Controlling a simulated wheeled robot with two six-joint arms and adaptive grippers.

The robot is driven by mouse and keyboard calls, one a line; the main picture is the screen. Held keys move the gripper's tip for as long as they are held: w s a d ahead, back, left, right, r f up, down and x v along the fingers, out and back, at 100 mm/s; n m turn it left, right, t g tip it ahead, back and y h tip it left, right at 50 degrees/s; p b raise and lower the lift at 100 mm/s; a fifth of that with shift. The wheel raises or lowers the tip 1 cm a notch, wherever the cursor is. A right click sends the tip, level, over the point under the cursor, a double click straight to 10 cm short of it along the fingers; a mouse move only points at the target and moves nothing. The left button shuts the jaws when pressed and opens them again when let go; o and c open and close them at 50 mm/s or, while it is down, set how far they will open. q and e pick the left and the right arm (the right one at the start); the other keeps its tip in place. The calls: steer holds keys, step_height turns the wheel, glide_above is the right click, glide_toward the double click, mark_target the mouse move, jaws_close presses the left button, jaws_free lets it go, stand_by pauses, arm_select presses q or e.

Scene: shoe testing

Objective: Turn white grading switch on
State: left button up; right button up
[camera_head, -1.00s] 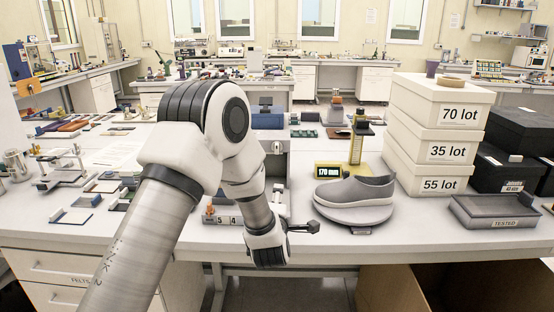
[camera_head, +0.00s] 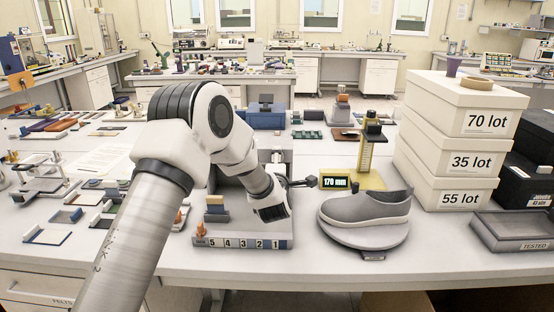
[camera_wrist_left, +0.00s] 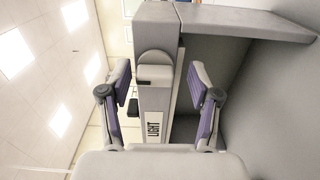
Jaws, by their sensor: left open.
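In the left wrist view, a pale switch (camera_wrist_left: 154,74) with a round back and a small dark slot is set on a grey upright panel (camera_wrist_left: 157,20). A white label reading LIGHT (camera_wrist_left: 154,130) is on the same panel. My left gripper (camera_wrist_left: 159,77) is open, with one purple-padded finger on each side of the switch and nothing held. My arm hides much of that stand, and I cannot make out the switch there.
A grey shoe (camera_head: 368,206) rests on a round platform (camera_head: 365,237) right of my gripper. A gauge reading 170 mm (camera_head: 335,182) stands behind it. A numbered strip (camera_head: 243,243) lies at the table front. Stacked white boxes (camera_head: 460,162) stand at the right.

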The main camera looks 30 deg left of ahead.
arm_select(q)
steer(key=shift+s+d+r, duration=0.2)
steer(key=shift+r, duration=0.15)
steer(key=c, duration=1.1)
steer(key=shift+m, duration=0.5)
steer(key=shift+c, duration=0.2)
steer(key=m, duration=0.8)
steer(key=m+p, duration=0.1)
steer(key=m, duration=0.7)
steer(key=shift+r+m, duration=0.2)
steer(key=shift+m, duration=0.2)
